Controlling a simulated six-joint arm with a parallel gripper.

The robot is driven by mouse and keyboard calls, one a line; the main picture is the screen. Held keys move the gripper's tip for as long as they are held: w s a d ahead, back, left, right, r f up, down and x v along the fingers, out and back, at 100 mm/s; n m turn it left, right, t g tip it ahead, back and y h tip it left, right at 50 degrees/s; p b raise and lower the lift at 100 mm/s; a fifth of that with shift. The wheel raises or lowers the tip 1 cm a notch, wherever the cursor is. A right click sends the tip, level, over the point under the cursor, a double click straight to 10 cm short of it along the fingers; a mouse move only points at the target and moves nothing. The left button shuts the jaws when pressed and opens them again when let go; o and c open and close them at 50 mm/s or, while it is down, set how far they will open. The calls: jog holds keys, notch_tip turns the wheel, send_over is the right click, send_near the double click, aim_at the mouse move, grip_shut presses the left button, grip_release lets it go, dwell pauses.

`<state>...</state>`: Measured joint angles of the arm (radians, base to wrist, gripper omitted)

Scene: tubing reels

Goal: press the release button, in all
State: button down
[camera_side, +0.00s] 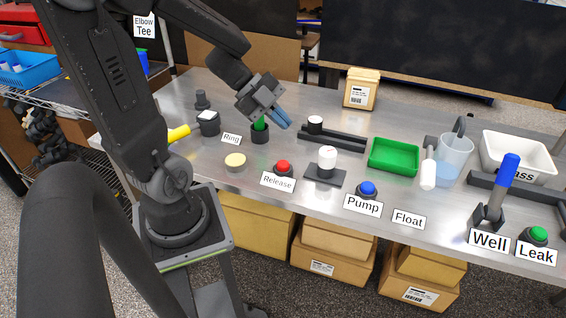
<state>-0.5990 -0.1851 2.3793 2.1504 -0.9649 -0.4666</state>
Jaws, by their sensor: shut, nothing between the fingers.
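The release button (283,166) is a red button on a dark base, with a "Release" label (278,182) just in front of it on the metal table. My gripper (284,121) is shut and empty, its blue fingers pointing down and to the right. It hangs above the table, behind the red button in this view and apart from it. Whether the button is pressed down cannot be told at this size.
A dark cup with a green top (260,130) stands just below my gripper. A white knob (327,158) on a dark plate and a blue Pump button (368,190) are right of the red button. A cream disc (235,161) lies left. A green tray (394,157) sits further right.

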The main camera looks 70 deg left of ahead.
aim_at(281, 164)
jog(key=shift+f, duration=0.1)
jog(key=shift+f, duration=4.3)
jog(key=shift+f, duration=0.15)
jog(key=shift+f, duration=0.3)
jog(key=shift+f, duration=0.45)
jog(key=shift+r, duration=0.9)
jog(key=shift+r, duration=0.1)
jog(key=shift+r, duration=2.45)
